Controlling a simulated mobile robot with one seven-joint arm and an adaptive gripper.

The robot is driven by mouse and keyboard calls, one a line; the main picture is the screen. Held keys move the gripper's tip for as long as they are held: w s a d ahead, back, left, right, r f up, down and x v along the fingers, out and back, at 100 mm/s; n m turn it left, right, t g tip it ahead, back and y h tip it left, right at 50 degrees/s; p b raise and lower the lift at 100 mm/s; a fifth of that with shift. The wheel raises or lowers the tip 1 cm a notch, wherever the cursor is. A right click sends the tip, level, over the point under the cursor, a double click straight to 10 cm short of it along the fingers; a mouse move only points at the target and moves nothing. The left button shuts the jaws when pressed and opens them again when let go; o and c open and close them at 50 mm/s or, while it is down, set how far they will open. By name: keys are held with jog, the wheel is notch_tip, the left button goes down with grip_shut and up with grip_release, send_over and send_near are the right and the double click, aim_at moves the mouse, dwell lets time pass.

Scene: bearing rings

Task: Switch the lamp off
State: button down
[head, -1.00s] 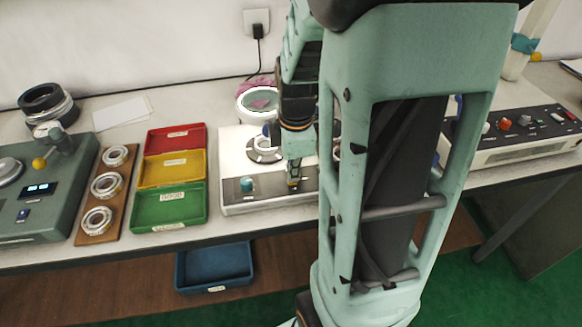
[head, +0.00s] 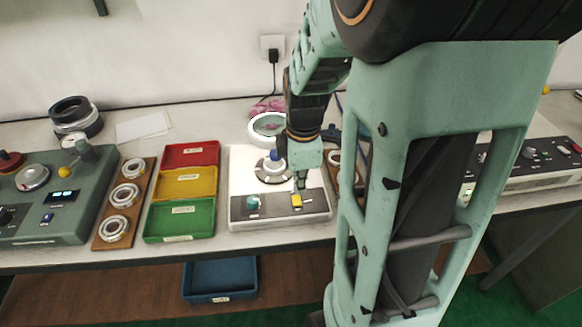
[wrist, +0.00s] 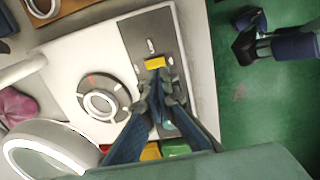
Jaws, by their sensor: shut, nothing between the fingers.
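The ring-shaped magnifier lamp (head: 253,133) stands behind the white device (head: 238,168); its big pale ring (wrist: 20,143) fills the lower left of the wrist view. The ring looks white, but I cannot tell if it is lit. The device has a dark front panel (head: 272,207) with a teal knob (head: 253,202) and a yellow switch (head: 296,200). My gripper (head: 301,185) is shut and empty, its tips close above and behind the yellow switch. In the wrist view the fingertips (wrist: 160,82) are close beside the yellow switch (wrist: 155,63); contact is not clear.
Red (head: 190,154), yellow (head: 184,183) and green (head: 180,219) trays stand left of the device. Beyond them are a wooden board (head: 107,233) with bearing rings and a green machine (head: 70,212). Another control box (head: 540,178) stands at right. A blue bin (head: 220,279) is below the table.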

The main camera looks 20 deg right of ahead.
notch_tip(320, 180, up, 9)
jog(key=p, duration=0.5)
jog(key=shift+s+a+p, duration=0.25)
jog(key=shift+s+p, duration=0.05)
jog(key=shift+s, duration=0.05)
jog(key=shift+w+d+f+b, duration=0.15)
jog(key=shift+f+b, duration=0.1)
jog(key=shift+b, duration=0.55)
